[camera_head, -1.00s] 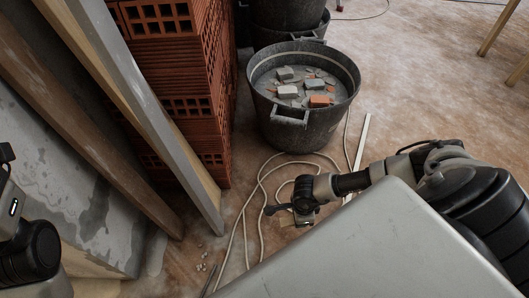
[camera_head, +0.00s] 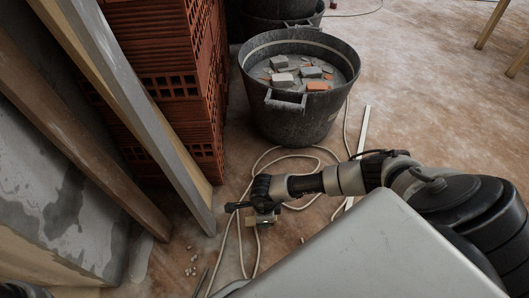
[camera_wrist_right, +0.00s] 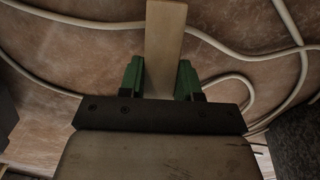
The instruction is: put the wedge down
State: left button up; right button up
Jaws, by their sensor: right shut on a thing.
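The wedge (camera_wrist_right: 166,38) is a pale wooden piece in the right wrist view. It sticks out from between the green fingers of my right gripper (camera_wrist_right: 160,80), which is shut on it. In the head view my right gripper (camera_head: 262,218) is low over the brown floor, near the loose cable and in front of the bucket. The wedge is too small there to make out clearly, and I cannot tell whether it touches the floor. My left gripper is out of view.
A black bucket (camera_head: 293,118) with grey and orange rubble stands behind my right gripper. Hollow red bricks (camera_head: 165,85) are stacked at the left, with planks (camera_head: 140,105) leaning before them. A pale cable (camera_head: 243,240) loops over the floor. Open floor lies at the right.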

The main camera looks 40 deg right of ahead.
notch_tip(320, 180, down, 4)
jog(key=b, duration=0.3)
jog(key=shift+f, duration=0.1)
jog(key=o, duration=0.9)
